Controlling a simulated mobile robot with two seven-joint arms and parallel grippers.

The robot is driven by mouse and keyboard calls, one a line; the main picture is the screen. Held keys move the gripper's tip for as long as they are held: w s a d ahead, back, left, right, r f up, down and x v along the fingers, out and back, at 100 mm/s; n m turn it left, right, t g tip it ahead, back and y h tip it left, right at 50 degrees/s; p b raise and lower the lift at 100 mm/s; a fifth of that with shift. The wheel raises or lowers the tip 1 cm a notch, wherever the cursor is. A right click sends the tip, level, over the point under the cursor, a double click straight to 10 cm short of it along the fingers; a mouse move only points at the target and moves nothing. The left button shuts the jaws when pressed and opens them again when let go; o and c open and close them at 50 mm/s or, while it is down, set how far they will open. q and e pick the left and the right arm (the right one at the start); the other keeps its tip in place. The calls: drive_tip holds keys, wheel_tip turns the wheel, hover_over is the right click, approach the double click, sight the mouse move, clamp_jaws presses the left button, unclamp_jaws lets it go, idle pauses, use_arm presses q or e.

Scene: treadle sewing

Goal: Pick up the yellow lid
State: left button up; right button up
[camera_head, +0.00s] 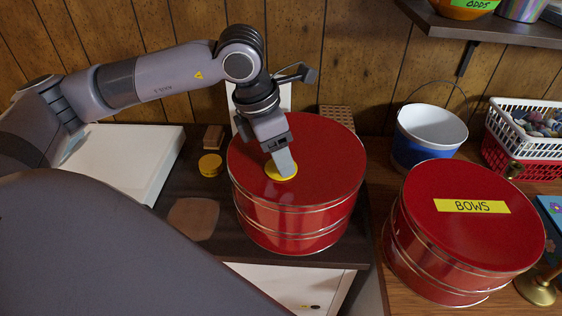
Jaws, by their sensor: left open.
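A flat round yellow lid (273,174) lies on top of a large red round tin (325,155). My left gripper (284,163) points down over the lid from above. Its jaws are open, and a pale finger covers part of the lid. I cannot tell whether the finger touches it. A small round yellow piece (210,164) sits on the dark tabletop left of the tin. My right gripper is not in view.
A second red tin labelled BOWS (450,245) stands to the right. Behind it are a blue and white bucket (415,150) and a white basket (505,112) over a red one. A brown flat patch (193,219) lies left of the tin. A shelf (490,30) overhangs at top right.

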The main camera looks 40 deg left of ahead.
use_arm(q)
clamp_jaws()
drive_tip(key=shift+r, duration=0.15)
